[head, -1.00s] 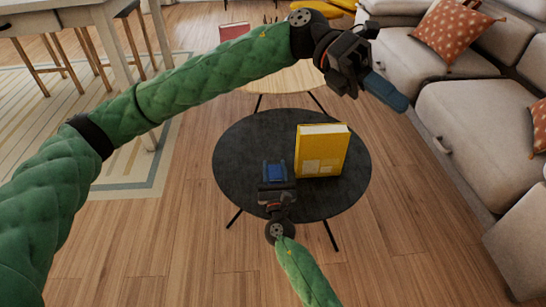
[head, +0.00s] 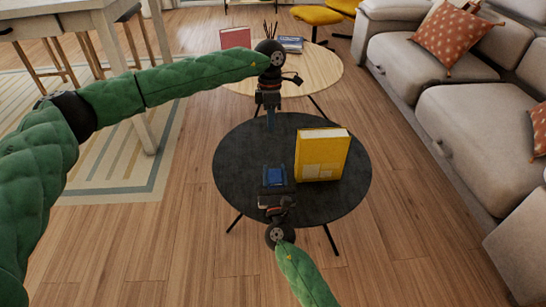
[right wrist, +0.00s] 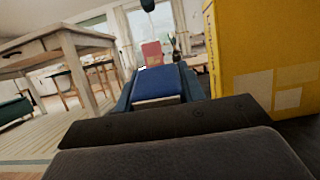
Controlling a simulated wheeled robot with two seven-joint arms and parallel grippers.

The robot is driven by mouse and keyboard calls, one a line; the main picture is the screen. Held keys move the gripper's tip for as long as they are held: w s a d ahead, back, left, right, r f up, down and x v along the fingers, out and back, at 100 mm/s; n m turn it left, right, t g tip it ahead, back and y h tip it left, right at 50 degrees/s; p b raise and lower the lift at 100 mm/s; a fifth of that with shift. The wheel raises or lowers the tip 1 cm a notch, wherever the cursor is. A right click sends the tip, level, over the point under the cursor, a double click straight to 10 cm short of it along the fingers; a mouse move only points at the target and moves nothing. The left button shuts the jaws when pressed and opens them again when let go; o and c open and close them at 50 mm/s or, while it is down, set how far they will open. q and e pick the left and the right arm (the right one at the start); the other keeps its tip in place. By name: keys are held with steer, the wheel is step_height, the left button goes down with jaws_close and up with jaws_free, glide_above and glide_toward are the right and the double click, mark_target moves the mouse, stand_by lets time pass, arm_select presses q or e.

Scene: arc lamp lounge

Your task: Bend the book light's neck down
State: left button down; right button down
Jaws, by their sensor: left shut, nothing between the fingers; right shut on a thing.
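A yellow book (head: 322,156) stands upright on the black round table (head: 236,160). It fills the right side of the right wrist view (right wrist: 262,60). My right gripper (head: 275,177) is low over the table, left of the book, shut on a small blue thing (right wrist: 158,84). I cannot tell whether this blue thing is part of the book light; no bendable neck shows clearly. My left gripper (head: 270,122) is shut and empty, pointing down over the table's back part, beyond the right gripper. A dark tip, probably the left gripper's (right wrist: 148,5), shows at the top of the right wrist view.
A wooden round table (head: 320,72) behind holds a red book (head: 235,38), pencils and a blue book (head: 291,44). A grey sofa (head: 480,100) is on the right. A pale wooden table (head: 60,15) stands at the left. The black table's left part is clear.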

arm_select(q)
steer(key=shift+s+f, duration=1)
steer(key=shift+f, duration=0.85)
steer(key=shift+s+f, duration=1)
steer(key=shift+f, duration=0.85)
steer(key=shift+s+f, duration=1)
steer(key=shift+f, duration=0.85)
steer(key=shift+s+d+f, duration=0.1)
steer(key=shift+s+f, duration=0.15)
steer(key=shift+s, duration=0.55)
arm_select(e)
steer(key=c, duration=1.1)
jaws_free()
